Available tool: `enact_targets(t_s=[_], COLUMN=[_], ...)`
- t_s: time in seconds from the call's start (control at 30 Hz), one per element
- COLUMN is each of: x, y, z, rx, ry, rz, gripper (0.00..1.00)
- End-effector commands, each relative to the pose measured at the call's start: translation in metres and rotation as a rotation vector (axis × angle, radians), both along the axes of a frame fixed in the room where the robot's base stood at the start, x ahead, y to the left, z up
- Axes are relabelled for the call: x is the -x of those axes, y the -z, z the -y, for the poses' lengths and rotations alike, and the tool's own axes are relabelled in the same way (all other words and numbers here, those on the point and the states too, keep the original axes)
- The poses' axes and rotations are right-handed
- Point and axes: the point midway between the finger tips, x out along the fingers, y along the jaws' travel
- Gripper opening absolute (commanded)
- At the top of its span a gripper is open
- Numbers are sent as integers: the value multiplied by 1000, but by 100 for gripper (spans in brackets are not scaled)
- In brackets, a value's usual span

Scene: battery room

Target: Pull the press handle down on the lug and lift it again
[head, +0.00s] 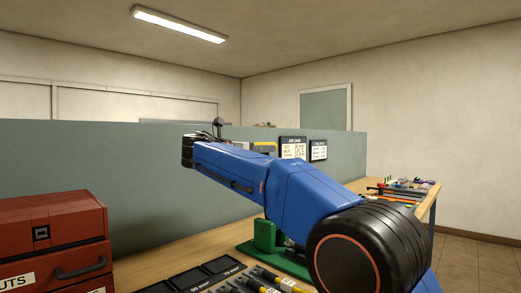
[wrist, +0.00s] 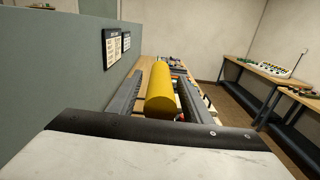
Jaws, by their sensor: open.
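The green press (head: 264,236) stands on the bench in the head view, largely hidden behind my blue arm. A thick yellow handle grip (wrist: 160,92) lies lengthwise between the two grey fingers of my gripper (wrist: 161,76) in the wrist view. The fingers are open, one on each side of the grip; whether either touches it I cannot tell. In the head view a bit of the yellow grip (head: 265,146) shows beyond my blue forearm, high above the bench. The lug is not visible.
A red tool chest (head: 50,222) stands at the left. Dark trays (head: 205,272) and yellow-and-black tools (head: 270,278) lie on the bench in front of the press. A grey partition (head: 130,165) runs behind. Small coloured items (head: 405,187) lie at the bench's far right end.

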Motion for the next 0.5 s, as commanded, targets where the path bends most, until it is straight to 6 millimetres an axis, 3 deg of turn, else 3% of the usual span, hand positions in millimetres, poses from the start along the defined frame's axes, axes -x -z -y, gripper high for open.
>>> enact_targets(t_s=[0.1, 0.13, 0.3, 0.5], x=[0, 0, 0, 1], y=[0, 0, 0, -1], z=[0, 0, 0, 0], rx=[0, 0, 1, -3], ry=[0, 0, -1, -2], rz=[0, 0, 1, 4], gripper=[45, 40, 0, 0])
